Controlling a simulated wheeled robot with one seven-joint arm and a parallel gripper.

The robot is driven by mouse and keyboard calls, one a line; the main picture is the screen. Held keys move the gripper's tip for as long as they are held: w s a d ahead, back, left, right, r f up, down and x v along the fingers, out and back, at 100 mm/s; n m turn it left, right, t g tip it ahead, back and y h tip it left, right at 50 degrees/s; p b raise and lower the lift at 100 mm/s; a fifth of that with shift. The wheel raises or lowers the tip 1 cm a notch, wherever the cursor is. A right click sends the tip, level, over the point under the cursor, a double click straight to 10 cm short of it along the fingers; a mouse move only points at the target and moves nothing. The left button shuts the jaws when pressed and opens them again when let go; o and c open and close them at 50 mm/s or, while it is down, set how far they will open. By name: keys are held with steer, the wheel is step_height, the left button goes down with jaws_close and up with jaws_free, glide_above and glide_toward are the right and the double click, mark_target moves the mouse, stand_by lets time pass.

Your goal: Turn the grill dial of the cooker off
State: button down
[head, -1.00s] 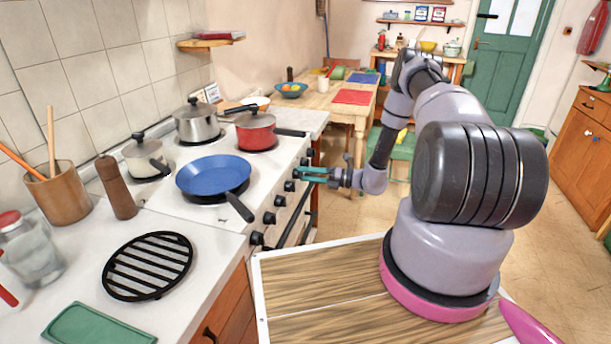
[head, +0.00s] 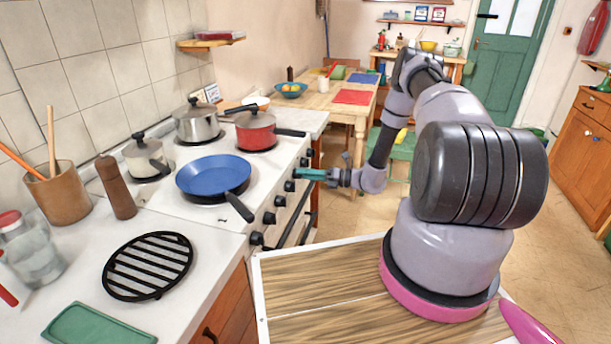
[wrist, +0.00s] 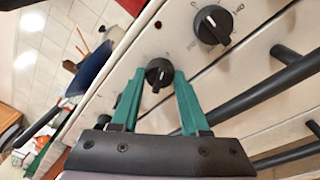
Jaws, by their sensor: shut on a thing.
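The white cooker (head: 165,203) stands on the left in the head view, with a column of black dials down its front panel. My gripper (head: 302,174) reaches that panel from the right, at a dial in its upper part. In the wrist view, the teal fingers of my gripper (wrist: 160,76) are shut on the sides of a black dial (wrist: 159,72). The dial has a pale pointer line. No label on it is readable, so I cannot tell from the marks whether it is the grill dial. A larger, marked black dial (wrist: 213,25) sits nearby, free of the fingers.
A black oven handle (wrist: 255,95) runs close beside the held dial. On the hob are a blue frying pan (head: 213,176), its handle sticking out over the front edge, a red saucepan (head: 256,133) and other pots. A wooden table (head: 325,100) stands behind.

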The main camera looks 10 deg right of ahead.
steer(key=n, duration=0.6)
steer(key=shift+s+r+n+h, duration=0.1)
steer(key=shift+n+h, duration=0.2)
steer(key=shift+h, duration=0.1)
steer(key=n+h, duration=0.1)
steer(key=n, duration=0.4)
steer(key=shift+s+t, duration=0.1)
steer(key=shift+t, duration=0.3)
steer(key=shift+n, duration=0.3)
steer(key=shift+c, duration=2)
jaws_free()
steer(key=v, duration=1)
steer(key=shift+s+d, duration=0.15)
steer(key=shift+d, duration=0.25)
steer(key=shift+d, duration=0.1)
